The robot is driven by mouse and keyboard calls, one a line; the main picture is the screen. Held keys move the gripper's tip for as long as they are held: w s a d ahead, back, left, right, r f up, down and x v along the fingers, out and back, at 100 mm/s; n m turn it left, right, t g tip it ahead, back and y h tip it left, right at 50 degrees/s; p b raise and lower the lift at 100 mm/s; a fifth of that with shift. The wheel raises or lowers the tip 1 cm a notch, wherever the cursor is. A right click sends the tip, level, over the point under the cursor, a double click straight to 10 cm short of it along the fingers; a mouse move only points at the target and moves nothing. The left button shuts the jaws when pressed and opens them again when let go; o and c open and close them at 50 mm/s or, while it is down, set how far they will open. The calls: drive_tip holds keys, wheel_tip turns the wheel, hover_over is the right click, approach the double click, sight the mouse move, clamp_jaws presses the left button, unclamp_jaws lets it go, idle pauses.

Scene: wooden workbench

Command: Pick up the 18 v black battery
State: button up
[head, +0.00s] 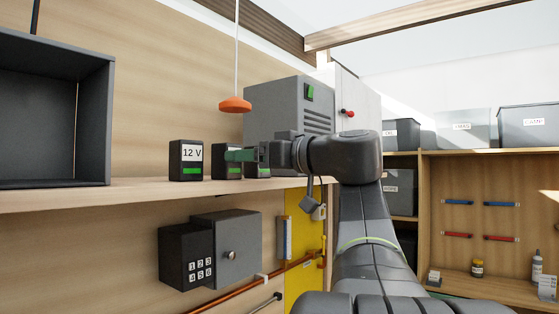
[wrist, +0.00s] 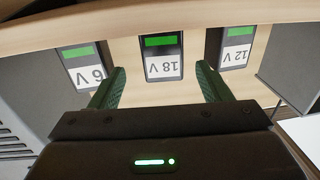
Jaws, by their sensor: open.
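The 18 V black battery (wrist: 163,56) has a white label and a green bar. It appears upside down in the middle of the wrist view. In the head view the 18 V battery (head: 227,171) stands on the wooden shelf, partly hidden by a green finger. My gripper (head: 238,155) is open and level with the batteries. In the wrist view the fingers of my gripper (wrist: 162,72) spread to either side of the 18 V battery, with nothing held. I cannot tell whether the tips reach past its front face.
A 12 V battery (head: 186,161) stands left of it in the head view. A 6 V battery (wrist: 83,66) stands on the other side, close to the left finger in the wrist view. A grey vented box (head: 288,108) stands behind. An orange pendant (head: 235,105) hangs above.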

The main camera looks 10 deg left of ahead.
sight(220, 156)
drive_tip(key=x, duration=0.3)
drive_tip(key=shift+a, duration=0.1)
drive_tip(key=shift+p+x, duration=0.75)
drive_tip(key=shift+x, duration=1.9)
drive_tip(key=shift+s, duration=0.15)
drive_tip(key=shift+r, duration=0.1)
drive_tip(key=c, duration=1.2)
drive_tip(key=shift+c, duration=0.2)
